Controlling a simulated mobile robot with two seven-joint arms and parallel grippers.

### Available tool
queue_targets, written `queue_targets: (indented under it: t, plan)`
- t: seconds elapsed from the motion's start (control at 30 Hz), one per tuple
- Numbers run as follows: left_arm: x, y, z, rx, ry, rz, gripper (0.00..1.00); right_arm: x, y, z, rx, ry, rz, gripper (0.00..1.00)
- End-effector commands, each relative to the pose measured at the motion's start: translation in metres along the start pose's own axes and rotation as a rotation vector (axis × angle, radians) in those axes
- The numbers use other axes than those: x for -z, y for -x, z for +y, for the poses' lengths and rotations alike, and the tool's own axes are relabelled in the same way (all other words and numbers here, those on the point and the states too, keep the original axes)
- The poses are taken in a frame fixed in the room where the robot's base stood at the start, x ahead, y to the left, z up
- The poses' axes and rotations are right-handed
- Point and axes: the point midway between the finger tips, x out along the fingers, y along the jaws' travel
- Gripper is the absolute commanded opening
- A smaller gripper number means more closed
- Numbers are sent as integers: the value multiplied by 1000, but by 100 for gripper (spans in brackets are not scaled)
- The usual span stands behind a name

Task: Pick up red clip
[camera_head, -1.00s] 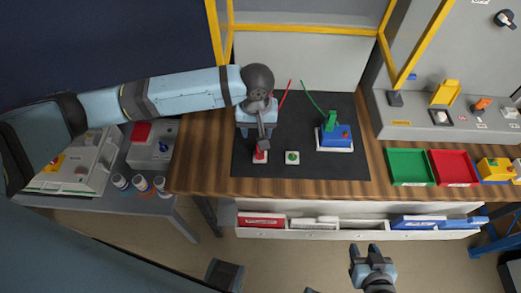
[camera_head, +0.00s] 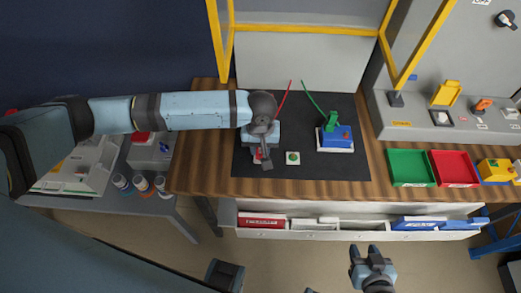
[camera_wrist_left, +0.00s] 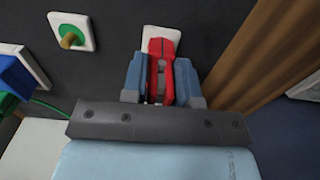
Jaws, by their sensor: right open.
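The red clip (camera_wrist_left: 161,52) sits between the two fingers of my left gripper (camera_wrist_left: 161,82) in the left wrist view, with the fingers close against both sides. In the head view my left gripper (camera_head: 265,163) is over the left part of the black mat, and mostly hides the clip. A white plate (camera_wrist_left: 170,33) lies just beyond the clip; I cannot tell whether they touch. A red wire (camera_head: 284,96) runs toward the gripper. My right gripper (camera_head: 366,253) is open and empty, in front of the bench.
A white plate with a green socket (camera_head: 292,158) lies right of the left gripper. A blue block (camera_head: 340,136) with a green clip (camera_head: 330,121) stands further right on the black mat (camera_head: 330,172). Green (camera_head: 409,167) and red (camera_head: 453,167) trays lie on the bench's right side.

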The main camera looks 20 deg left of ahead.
Motion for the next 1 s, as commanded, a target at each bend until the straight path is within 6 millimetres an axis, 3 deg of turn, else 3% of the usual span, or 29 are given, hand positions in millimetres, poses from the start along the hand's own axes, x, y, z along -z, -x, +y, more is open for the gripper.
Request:
queue_targets:
  t: [0.1, 0.37, 0.57, 0.77, 1.0]
  plan:
    - [0, 0, 0, 0, 0, 0, 6, 0, 0, 0, 0, 0, 0, 43]
    - [0, 1, 0, 0, 0, 0, 6, 0, 0, 0, 1, 0, -1, 43]
    - [1, 14, 0, -2, 1, 0, 6, 1, 1, 0, 1, 0, -1, 43]
    - [1, 51, 1, -3, 0, 3, 6, 2, 2, -1, 1, 0, 0, 43]
    - [1, 122, 1, -4, -2, 4, 6, 5, 4, -1, 1, 0, 1, 43]
